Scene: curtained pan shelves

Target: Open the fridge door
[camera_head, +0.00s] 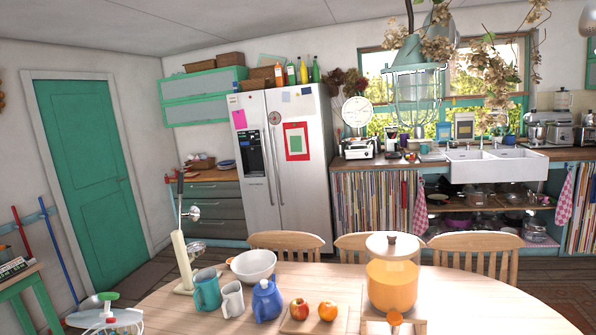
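The fridge (310,195) stands against the back wall, left of centre, beyond the dining table. It is silver-grey with two tall doors side by side, and both look closed. The left fridge door (255,195) has a dark dispenser panel (255,152) and a pink note. The right fridge door (290,190) has a red-framed picture and small papers. Long upright handles (271,165) run along the seam between the doors. The lowest part of the fridge is partly hidden behind a chair. I do not see my gripper in this view.
A round wooden table (250,322) with cups, fruit, a bowl (253,266) and an orange pot (392,284) fills the foreground. Wooden chairs (287,243) stand behind it, before the fridge. Grey drawers (215,205) adjoin the fridge's left. A green door (90,175) is at left.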

